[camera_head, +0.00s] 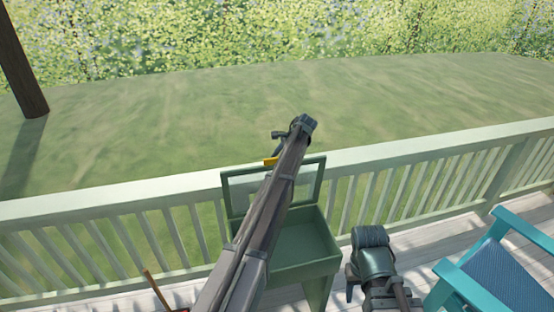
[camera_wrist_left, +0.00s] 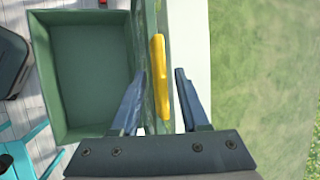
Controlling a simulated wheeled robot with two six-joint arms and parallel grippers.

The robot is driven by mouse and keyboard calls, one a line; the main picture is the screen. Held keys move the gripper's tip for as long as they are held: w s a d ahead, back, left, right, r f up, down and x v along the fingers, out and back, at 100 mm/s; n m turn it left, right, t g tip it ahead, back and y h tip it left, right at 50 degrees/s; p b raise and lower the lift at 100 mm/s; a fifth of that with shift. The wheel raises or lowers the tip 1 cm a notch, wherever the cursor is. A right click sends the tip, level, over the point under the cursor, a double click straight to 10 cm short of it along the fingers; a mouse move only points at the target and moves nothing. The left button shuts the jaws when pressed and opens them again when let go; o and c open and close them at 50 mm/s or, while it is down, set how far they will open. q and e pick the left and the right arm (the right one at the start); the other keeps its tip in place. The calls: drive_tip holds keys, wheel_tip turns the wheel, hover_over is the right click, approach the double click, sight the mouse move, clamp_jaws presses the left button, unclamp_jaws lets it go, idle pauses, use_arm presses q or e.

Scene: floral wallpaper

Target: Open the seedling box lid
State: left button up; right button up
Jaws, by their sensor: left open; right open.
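The green seedling box (camera_head: 310,240) stands on the deck against the railing, and its empty inside shows. Its framed, see-through lid (camera_head: 315,180) stands raised, close to upright, at the back edge. A yellow handle (camera_head: 270,161) shows on the lid, partly hidden by my left arm. My left gripper (camera_head: 280,136) is beyond the lid's top. In the left wrist view, the open left fingers (camera_wrist_left: 160,95) stand on either side of the yellow handle (camera_wrist_left: 158,75), with the box (camera_wrist_left: 88,70) to the left. My right gripper (camera_head: 352,284) is open, low, right of the box.
A pale green railing (camera_head: 430,150) runs behind the box, with lawn beyond. A teal chair (camera_head: 470,285) with a blue seat stands at the right. A thin brown stick-like object (camera_head: 156,288) is at lower left. Some deck between the box and chair is clear.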

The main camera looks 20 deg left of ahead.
use_arm(q)
drive_tip(key=p+v, duration=1.1)
drive_tip(key=v, duration=0.2)
drive_tip(key=shift+d+r+p, duration=0.2)
drive_tip(key=shift+r+p, duration=0.15)
drive_tip(key=shift+p, duration=0.05)
drive_tip(key=shift+f, duration=0.1)
drive_tip(key=s+d+f+n+h+b, duration=0.1)
drive_tip(key=s+d+f+b, duration=0.5)
drive_tip(key=s, duration=0.8)
drive_tip(key=s+d+f+n+h+b, duration=0.2)
drive_tip(key=s+d+f+b, duration=0.5)
drive_tip(key=s, duration=0.8)
drive_tip(key=s+d+f+n+g+h+b, duration=0.1)
drive_tip(key=s+d+f+n+h+b, duration=0.1)
drive_tip(key=s+d+f+b, duration=0.4)
drive_tip(key=s+f+n+b, duration=0.1)
drive_tip(key=s+f, duration=0.3)
drive_tip(key=s, duration=0.5)
drive_tip(key=shift+d+n, duration=0.3)
drive_tip(key=shift+w, duration=0.1)
